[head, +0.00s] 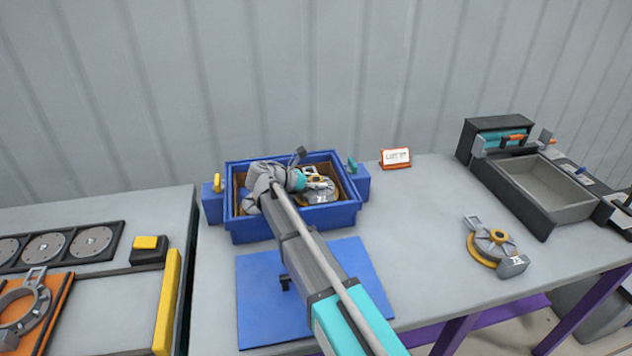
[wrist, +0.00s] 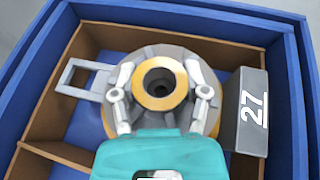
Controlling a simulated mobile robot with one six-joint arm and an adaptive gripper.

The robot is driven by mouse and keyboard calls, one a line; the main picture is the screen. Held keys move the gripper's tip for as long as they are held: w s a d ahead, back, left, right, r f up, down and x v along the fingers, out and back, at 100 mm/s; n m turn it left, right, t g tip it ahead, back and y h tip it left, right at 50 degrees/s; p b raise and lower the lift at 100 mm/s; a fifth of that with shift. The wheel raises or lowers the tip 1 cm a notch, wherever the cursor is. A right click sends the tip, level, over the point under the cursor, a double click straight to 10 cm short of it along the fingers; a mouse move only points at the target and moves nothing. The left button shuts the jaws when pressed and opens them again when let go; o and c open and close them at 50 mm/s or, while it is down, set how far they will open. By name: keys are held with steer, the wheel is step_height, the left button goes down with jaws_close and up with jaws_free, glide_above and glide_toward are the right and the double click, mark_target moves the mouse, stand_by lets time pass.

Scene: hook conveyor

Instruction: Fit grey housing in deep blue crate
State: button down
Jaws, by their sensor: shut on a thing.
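The grey housing (wrist: 225,72) has a yellow ring around its central hole, a loop handle on the left and a dark block marked 27 on the right. My gripper (wrist: 160,92) is shut on it, one finger on each side of the ring. The housing also shows in the head view (head: 320,197), within the outline of the deep blue crate (head: 295,222). Brown dividers split the crate (wrist: 292,75), and the housing overlaps them in the wrist view. I cannot tell how deep it sits. My arm hides part of the crate in the head view.
A similar grey housing with a yellow ring (head: 493,245) lies on the table at right. An open grey bin (head: 550,190) stands behind it. A blue mat (head: 260,300) lies before the crate. A small orange-framed sign (head: 395,158) stands right of the crate.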

mark_target(317, 178)
steer(key=shift+f+b, duration=0.5)
steer(key=shift+f, duration=0.05)
steer(key=shift+r+p, duration=4.45)
steer(key=shift+r, duration=0.05)
steer(key=shift+f+b, duration=0.35)
steer(key=shift+f+b, duration=0.7)
stand_by(1.9)
